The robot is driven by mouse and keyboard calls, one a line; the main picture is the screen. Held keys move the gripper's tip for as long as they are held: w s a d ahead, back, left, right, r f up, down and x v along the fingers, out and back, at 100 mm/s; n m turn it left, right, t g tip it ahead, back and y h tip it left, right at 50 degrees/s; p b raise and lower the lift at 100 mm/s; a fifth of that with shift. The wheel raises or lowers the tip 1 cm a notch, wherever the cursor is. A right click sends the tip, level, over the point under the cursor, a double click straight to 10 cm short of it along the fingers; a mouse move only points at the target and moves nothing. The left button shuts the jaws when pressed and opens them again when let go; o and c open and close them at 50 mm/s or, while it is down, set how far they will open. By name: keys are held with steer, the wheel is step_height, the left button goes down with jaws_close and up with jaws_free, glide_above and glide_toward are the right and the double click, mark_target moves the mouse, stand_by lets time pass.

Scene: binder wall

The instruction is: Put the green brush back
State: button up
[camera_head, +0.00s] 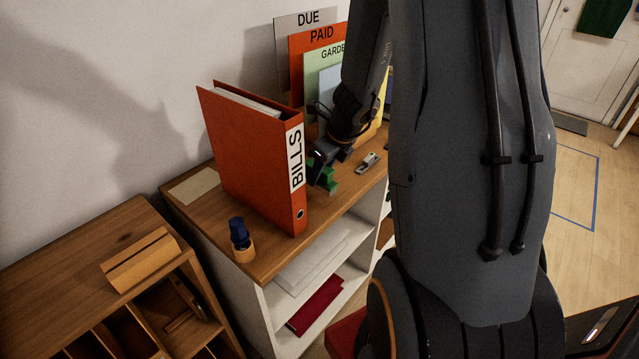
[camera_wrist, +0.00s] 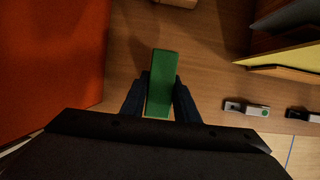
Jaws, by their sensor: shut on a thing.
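The green brush (camera_wrist: 162,82) is a plain green block between the two dark fingers of my gripper (camera_wrist: 160,98) in the wrist view. My gripper is shut on it, with wood surface below. In the head view the green brush (camera_head: 325,178) shows at my gripper (camera_head: 328,158), just right of the orange BILLS binder. I cannot tell whether it touches the cabinet top.
The upright orange BILLS binder (camera_head: 245,165) stands close on the left. Upright folders marked DUE, PAID and GARDE… (camera_head: 312,45) stand behind. A small grey item (camera_head: 369,163) lies right. A blue item (camera_head: 238,228) stands in a round wooden holder (camera_head: 243,251) at the front left.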

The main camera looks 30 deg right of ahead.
mark_target(320, 182)
steer(key=shift+f+b, duration=0.45)
steer(key=shift+f, duration=0.95)
steer(key=shift+f, duration=0.15)
steer(key=o, duration=1)
steer(key=shift+r, duration=0.25)
steer(key=p+v, duration=0.2)
steer(key=v, duration=1)
steer(key=shift+p, duration=0.35)
